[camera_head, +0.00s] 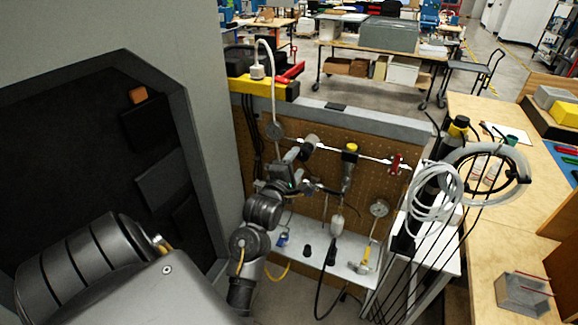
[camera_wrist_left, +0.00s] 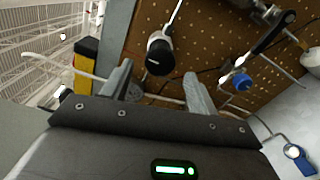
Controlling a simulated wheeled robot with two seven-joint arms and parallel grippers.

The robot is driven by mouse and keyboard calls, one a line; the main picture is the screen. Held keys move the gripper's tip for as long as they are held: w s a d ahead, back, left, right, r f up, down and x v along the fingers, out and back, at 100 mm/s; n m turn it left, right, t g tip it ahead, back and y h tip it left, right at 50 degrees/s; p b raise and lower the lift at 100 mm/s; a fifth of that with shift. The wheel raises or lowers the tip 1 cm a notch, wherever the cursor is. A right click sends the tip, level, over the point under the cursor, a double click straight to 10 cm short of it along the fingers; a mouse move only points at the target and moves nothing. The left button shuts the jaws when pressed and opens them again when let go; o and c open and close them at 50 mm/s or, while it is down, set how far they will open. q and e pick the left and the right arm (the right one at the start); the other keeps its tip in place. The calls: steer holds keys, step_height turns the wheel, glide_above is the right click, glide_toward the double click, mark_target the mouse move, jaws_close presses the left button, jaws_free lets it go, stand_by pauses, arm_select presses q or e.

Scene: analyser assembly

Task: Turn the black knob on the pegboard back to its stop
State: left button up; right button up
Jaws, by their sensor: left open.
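The black knob (camera_wrist_left: 160,56) has a pale marking on its dark face and sits on the brown pegboard (camera_wrist_left: 222,38). In the head view, what looks like the knob (camera_head: 311,141) sits in the upper part of the pegboard (camera_head: 350,195), just beyond my left gripper (camera_head: 297,152). In the left wrist view, my left gripper (camera_wrist_left: 160,84) is open, with its two fingers apart. The knob shows beyond the fingertips, roughly between them, and does not appear to be held. My right gripper is not in view.
A pale pipe with a red valve handle (camera_head: 395,163) crosses the board right of my gripper. A white shelf (camera_head: 345,262) lies below. Coiled white tubing (camera_head: 437,195) stands at the right. A grey wall closes off the left.

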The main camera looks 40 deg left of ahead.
arm_select(q)
steer(key=b+v, duration=0.1)
steer(key=v, duration=0.5)
steer(key=shift+s+b, duration=0.15)
steer(key=shift+b, duration=0.15)
steer(key=shift+d, duration=0.1)
